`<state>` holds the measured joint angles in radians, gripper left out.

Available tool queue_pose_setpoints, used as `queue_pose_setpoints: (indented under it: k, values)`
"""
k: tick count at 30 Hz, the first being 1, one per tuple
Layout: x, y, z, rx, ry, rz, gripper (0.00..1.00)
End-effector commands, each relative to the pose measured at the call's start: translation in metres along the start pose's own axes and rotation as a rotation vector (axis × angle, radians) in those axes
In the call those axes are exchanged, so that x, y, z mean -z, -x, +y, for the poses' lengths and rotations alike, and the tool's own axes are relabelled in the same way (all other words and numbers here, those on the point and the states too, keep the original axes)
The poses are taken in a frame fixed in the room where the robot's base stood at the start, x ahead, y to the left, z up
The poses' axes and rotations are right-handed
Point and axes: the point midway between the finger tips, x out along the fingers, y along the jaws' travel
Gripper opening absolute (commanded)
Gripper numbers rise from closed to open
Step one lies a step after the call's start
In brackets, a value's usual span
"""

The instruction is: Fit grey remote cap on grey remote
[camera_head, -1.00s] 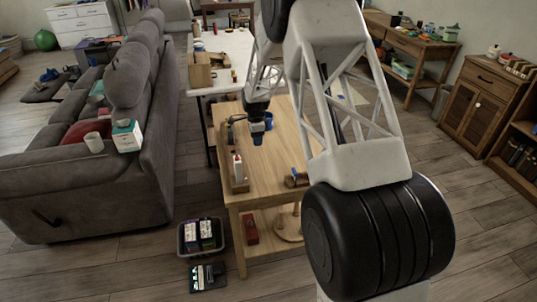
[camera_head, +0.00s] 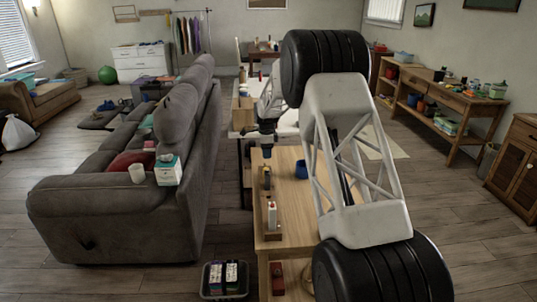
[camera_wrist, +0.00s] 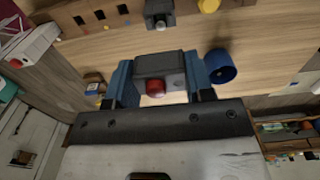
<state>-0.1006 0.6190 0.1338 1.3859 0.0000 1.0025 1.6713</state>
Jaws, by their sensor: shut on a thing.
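My gripper (camera_wrist: 158,78) has its blue fingers closed on the sides of a dark grey block with a red round end facing the wrist camera; I take this block for the grey remote cap (camera_wrist: 176,66). In the head view my gripper (camera_head: 267,152) hangs above the far left part of the wooden table, and the held piece cannot be made out. A second dark grey piece with a pale round tip, probably the grey remote (camera_wrist: 160,10), shows ahead at the top of the wrist view, beside a slotted wooden rack.
A blue cup (camera_head: 301,170) stands on the wooden table (camera_head: 290,200), right of my gripper; it also shows in the wrist view (camera_wrist: 220,66). A grey sofa (camera_head: 130,210) is left of the table.

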Motion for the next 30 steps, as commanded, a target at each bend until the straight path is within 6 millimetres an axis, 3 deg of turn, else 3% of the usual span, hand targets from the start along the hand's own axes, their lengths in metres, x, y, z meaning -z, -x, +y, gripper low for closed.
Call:
queue_pose_setpoints:
  k: [14, 30]
  values:
    - [0.000, -0.005, 0.001, -0.001, 0.000, 0.000, 0.29]
    - [0.000, -0.040, 0.001, -0.002, 0.000, 0.000, 0.29]
